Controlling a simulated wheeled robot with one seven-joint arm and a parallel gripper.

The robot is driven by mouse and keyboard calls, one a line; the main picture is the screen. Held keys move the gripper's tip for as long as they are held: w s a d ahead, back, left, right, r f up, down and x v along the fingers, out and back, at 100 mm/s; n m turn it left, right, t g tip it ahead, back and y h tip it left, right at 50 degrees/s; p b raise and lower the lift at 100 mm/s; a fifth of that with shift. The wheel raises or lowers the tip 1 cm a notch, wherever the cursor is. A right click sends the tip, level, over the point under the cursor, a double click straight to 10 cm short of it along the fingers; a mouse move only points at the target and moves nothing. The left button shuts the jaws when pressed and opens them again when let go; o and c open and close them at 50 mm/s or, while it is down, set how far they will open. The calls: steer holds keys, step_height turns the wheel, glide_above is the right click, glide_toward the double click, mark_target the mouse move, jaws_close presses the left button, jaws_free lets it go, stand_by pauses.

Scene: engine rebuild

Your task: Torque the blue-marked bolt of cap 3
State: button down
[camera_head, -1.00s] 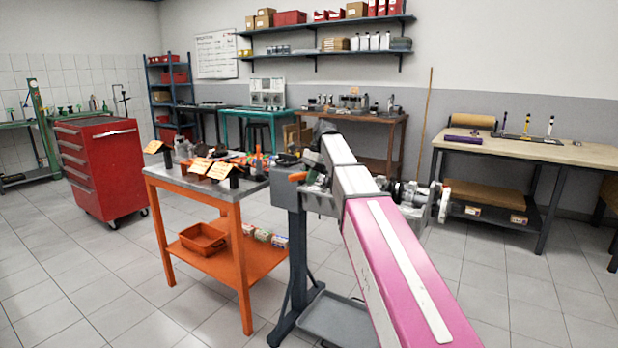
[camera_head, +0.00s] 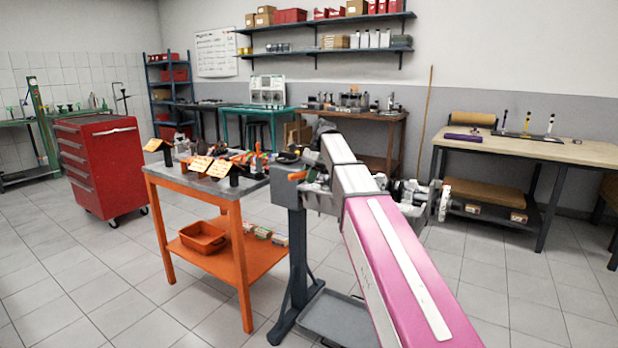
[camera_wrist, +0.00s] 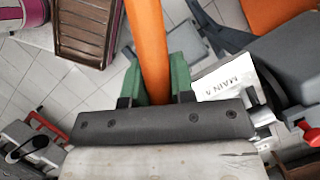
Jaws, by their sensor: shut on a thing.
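In the wrist view my gripper (camera_wrist: 157,78) has its two green fingers shut on an orange bar-shaped tool handle (camera_wrist: 149,40), which runs up and out of the picture's top edge. The tool's working end is not in view. In the head view an engine assembly on a stand (camera_head: 297,240) is partly hidden behind my pink arm. A shaft with a round flange (camera_head: 443,204) sticks out to the right of the arm. Cap 3 and its blue-marked bolt cannot be made out in either view. My gripper is hidden behind my arm in the head view.
An orange workbench (camera_head: 236,210) with small parts and yellow cards stands left of the stand. A grey tray (camera_head: 335,318) lies low at the stand's foot. A red tool cabinet (camera_head: 105,170) stands further left.

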steer(key=shift+w, duration=0.15)
steer(key=shift+w+a+m, duration=0.35)
steer(key=shift+w+m, duration=0.15)
steer(key=shift+w, duration=0.05)
steer(key=shift+w+a+t, duration=0.1)
steer(key=shift+w+t, duration=0.15)
steer(key=shift+t, duration=0.05)
steer(key=shift+w+a+m, duration=0.2)
steer(key=shift+w+m, duration=0.4)
steer(key=shift+w, duration=0.15)
stand_by(0.4)
steer(key=shift+w+a+m+t, duration=0.3)
steer(key=shift+w+m, duration=0.2)
steer(key=shift+w, duration=0.15)
steer(key=shift+y, duration=0.3)
steer(key=shift+w, duration=0.15)
steer(key=shift+w+a+m, duration=0.1)
steer(key=shift+w+m, duration=0.5)
steer(key=shift+w, duration=0.1)
